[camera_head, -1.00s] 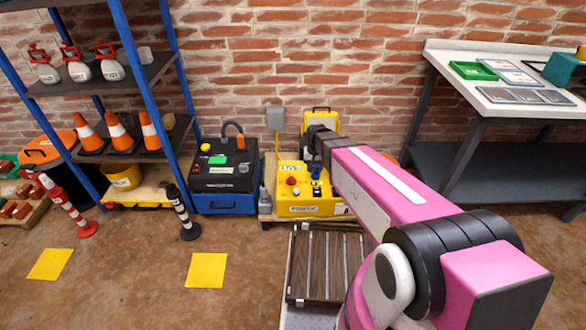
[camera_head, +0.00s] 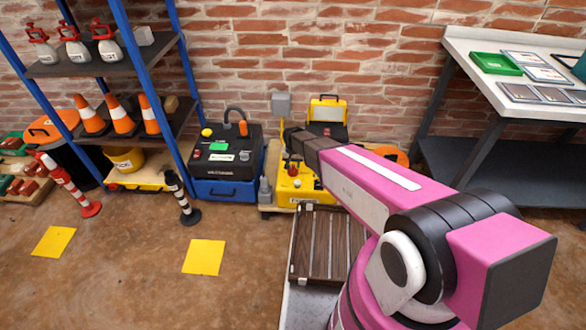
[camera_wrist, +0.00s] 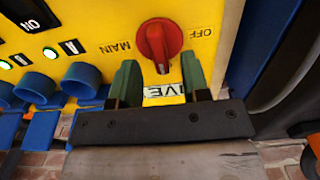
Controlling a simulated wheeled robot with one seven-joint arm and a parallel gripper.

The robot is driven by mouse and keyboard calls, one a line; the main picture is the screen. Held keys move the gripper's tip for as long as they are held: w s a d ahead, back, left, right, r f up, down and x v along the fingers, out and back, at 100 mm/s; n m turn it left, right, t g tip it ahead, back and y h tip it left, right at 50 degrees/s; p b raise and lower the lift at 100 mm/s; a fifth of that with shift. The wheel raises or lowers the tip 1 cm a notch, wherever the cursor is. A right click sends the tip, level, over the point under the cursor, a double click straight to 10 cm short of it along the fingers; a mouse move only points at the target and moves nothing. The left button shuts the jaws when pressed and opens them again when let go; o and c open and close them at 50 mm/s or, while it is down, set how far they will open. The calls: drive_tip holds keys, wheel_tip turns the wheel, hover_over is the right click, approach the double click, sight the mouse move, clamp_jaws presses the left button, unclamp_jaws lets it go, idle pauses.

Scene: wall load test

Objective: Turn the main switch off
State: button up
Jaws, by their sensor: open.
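The main switch (camera_wrist: 159,43) is a red rotary knob on a yellow panel (camera_wrist: 98,22), seen upside down in the wrist view. The words MAIN and OFF are printed on either side of it. My gripper (camera_wrist: 157,80) is open, its two green fingers apart just below the knob in the picture, one towards each side. I cannot tell whether they touch the panel. A LIVE label shows partly between the fingers. In the head view the yellow power box (camera_head: 297,190) stands on a low pallet by the wall, largely hidden by my arm.
Blue round sockets with plugs (camera_wrist: 82,78) and lit indicators line the panel beside the switch. A black and blue unit (camera_head: 226,163) stands left of the power box. A shelf (camera_head: 110,65) is further left and a workbench (camera_head: 460,42) at right.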

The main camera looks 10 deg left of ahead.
drive_tip(key=shift+f, duration=1.4)
clamp_jaws()
